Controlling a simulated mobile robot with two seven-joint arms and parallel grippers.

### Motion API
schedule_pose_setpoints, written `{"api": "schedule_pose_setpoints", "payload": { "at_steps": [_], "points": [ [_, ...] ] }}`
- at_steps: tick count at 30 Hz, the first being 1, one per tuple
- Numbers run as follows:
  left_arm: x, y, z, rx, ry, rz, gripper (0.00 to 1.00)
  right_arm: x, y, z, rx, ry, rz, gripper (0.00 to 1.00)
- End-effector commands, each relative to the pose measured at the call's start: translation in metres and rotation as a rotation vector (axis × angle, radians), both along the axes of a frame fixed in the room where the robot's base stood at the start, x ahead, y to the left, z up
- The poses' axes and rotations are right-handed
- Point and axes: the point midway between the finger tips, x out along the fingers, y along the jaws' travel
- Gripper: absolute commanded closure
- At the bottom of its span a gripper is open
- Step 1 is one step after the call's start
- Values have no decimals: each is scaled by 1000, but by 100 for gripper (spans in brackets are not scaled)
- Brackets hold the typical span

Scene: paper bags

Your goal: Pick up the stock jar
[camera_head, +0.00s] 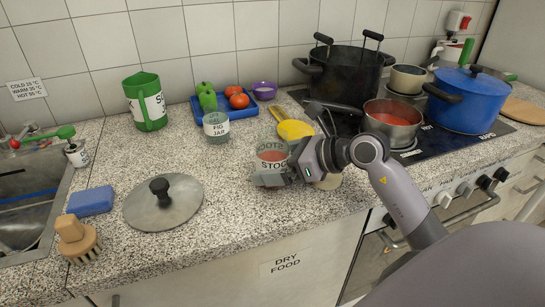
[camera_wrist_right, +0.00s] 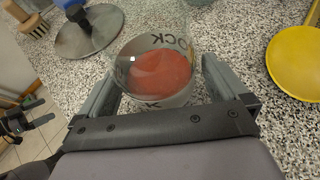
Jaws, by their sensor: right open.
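The stock jar (camera_head: 272,154) is a clear glass with a white label reading "STO…" and red-orange contents. It stands upright on the speckled counter. My right gripper (camera_head: 284,173) is low at the jar, its jaws open. In the right wrist view, the jar (camera_wrist_right: 158,68) sits between the two open fingers of the right gripper (camera_wrist_right: 160,78), with a gap visible at the right finger. In the head view the gripper hides part of the jar's lower right. A dark part at the wrist view's left edge may be my left gripper; its jaws are unclear.
A fig jar (camera_head: 216,126) stands behind left, before a blue tray (camera_head: 238,112) of produce. A yellow dish (camera_head: 295,130) lies close behind. A pot lid (camera_head: 163,203) lies left. A saucepan (camera_head: 392,122) and blue pot (camera_head: 466,100) stand on the hob at right.

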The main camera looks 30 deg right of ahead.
Motion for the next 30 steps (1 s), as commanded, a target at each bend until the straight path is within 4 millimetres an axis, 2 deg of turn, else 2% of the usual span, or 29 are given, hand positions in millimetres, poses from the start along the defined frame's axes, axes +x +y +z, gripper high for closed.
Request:
{"api": "schedule_pose_setpoints", "payload": {
  "at_steps": [9, 10, 16, 25, 30],
  "points": [
    [0, 0, 1, -1, 0, 2, 0, 6, 4, -4, -2, -1, 1, 0],
    [0, 0, 1, -1, -1, 2, 0, 6, 4, -4, -2, -1, 1, 3],
    [0, 0, 1, -2, -1, 3, 0, 6, 4, -4, -2, -1, 1, 68],
    [0, 0, 2, -2, -2, 4, 0, 7, 4, 0, -1, -5, 0, 69],
    [1, 0, 3, -2, -2, 4, 0, 7, 4, 13, -2, -9, 1, 69]
  ]
}}
